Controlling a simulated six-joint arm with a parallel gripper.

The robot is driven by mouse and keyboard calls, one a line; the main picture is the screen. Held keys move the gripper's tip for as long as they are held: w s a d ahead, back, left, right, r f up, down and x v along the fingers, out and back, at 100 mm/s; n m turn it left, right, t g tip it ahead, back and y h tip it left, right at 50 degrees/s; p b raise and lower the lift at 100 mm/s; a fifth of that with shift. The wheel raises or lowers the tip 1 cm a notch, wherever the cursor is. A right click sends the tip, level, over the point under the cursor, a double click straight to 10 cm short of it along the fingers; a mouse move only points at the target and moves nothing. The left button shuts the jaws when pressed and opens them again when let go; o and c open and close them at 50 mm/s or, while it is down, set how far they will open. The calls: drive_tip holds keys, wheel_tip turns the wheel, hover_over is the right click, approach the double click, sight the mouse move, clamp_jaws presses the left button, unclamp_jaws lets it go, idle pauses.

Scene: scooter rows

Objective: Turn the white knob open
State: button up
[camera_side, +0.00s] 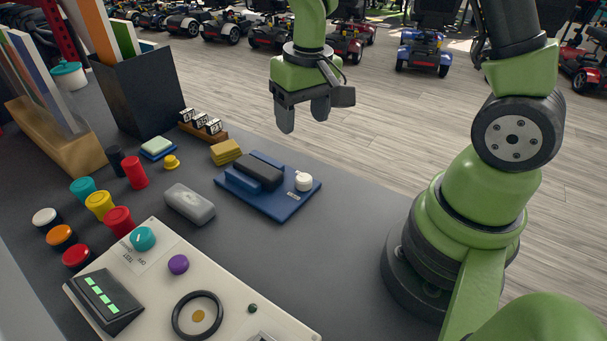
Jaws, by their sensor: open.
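A small white knob (303,182) stands on the right end of a flat blue base (271,208), beside a small label. A raised blue and dark grey block (257,171) sits on the same base to its left. The knob's exact turn angle is too small to tell. My gripper (303,112) hangs above and beyond the blue base, fingers pointing down. Its two dark fingers are apart with nothing between them, clear of the knob.
A grey case (189,204) and yellow blocks (226,152) lie near the base. A control panel (225,315) with a teal knob (143,239) is in front. Several coloured cylinders (100,205) stand left. A dark file box (140,95) stands behind. Table right of the base is clear.

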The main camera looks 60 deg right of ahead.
drive_tip(key=g, duration=0.1)
approach(303, 177)
wheel_tip(303, 177, down, 10)
drive_tip(key=shift+r, duration=0.15)
idle(0.3)
drive_tip(key=c, duration=0.9)
